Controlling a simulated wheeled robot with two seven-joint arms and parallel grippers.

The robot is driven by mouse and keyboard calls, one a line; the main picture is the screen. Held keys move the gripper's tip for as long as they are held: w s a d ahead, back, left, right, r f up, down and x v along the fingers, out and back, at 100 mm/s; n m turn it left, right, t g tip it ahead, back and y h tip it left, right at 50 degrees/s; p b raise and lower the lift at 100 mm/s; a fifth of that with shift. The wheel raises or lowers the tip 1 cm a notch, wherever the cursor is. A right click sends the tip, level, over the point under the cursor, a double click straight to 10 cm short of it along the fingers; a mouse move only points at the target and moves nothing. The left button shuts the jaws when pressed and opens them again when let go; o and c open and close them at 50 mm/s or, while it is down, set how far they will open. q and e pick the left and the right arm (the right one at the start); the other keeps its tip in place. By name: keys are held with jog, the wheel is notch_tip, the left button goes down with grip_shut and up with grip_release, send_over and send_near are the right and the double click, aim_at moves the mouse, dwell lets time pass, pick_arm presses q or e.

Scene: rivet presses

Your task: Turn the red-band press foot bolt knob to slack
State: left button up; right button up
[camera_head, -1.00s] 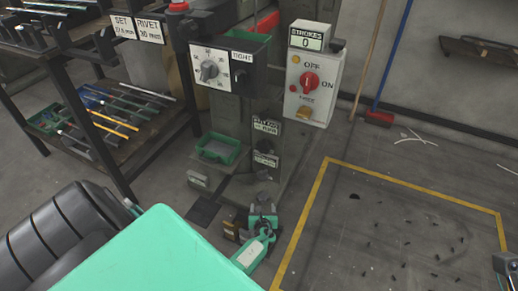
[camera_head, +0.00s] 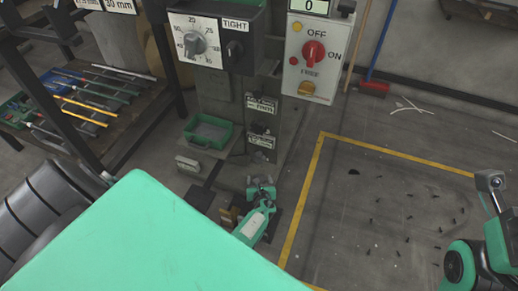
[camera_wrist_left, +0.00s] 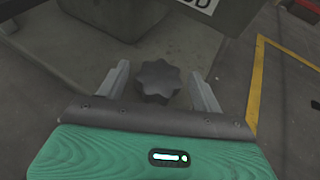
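The dark lobed foot bolt knob (camera_wrist_left: 158,82) shows in the left wrist view, low in front of the press's grey base (camera_wrist_left: 150,38). My left gripper (camera_wrist_left: 158,70) is open, with one finger on each side of the knob and visible gaps; I see no contact. In the head view my left gripper (camera_head: 262,186) is low at the foot of the press column (camera_head: 222,105), and the knob is hidden there. A "TIGHT" sign (camera_head: 236,24) is on the press's gauge box. I cannot make out a red band. My right arm shows at the right edge, without its gripper.
A control box (camera_head: 313,57) with a red switch is right of the gauge box. A green tray (camera_head: 208,132) is at the column. A rack with rods (camera_head: 85,95) stands left. A yellow floor line (camera_head: 302,200) bounds open floor with dark bits at the right.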

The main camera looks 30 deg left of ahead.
pick_arm(q)
jog(key=c, duration=0.9)
